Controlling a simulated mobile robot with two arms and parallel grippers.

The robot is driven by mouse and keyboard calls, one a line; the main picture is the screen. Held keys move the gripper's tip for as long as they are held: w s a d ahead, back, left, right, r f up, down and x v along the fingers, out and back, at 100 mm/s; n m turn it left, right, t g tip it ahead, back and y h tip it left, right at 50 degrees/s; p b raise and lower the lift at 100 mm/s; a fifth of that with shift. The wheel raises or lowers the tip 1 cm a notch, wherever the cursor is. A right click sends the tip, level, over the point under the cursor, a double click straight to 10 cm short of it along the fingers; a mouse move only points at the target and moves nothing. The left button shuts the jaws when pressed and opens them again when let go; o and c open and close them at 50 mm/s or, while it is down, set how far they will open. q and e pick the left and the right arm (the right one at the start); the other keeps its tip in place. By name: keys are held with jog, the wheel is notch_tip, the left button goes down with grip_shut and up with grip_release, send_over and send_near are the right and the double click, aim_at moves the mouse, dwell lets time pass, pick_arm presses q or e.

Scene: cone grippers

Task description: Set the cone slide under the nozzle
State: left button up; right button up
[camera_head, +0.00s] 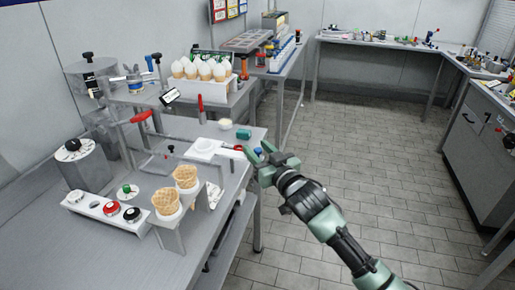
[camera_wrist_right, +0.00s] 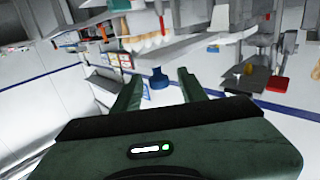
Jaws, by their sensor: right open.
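Two waffle cones, a front one (camera_head: 166,201) and a rear one (camera_head: 185,177), stand upright in a holder near the right edge of the steel bench. A blue knob (camera_head: 258,152) shows at my right gripper (camera_head: 262,160), beside the bench edge. In the right wrist view the blue knob (camera_wrist_right: 159,78) appears between the two open fingers of my right gripper (camera_wrist_right: 158,82), ahead of them; contact cannot be told. A white plate (camera_head: 206,149) lies left of the gripper; whether it is the cone slide is unclear. I cannot clearly identify the nozzle. My left gripper is not in view.
A white button panel (camera_head: 105,209) and a grey canister (camera_head: 84,170) stand at the bench's left. A rack of white-topped cones (camera_head: 203,82) stands behind. The tiled floor (camera_head: 340,130) to the right is clear.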

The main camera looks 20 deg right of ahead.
jog(key=shift+w, duration=0.1)
grip_shut()
dwell(1.4)
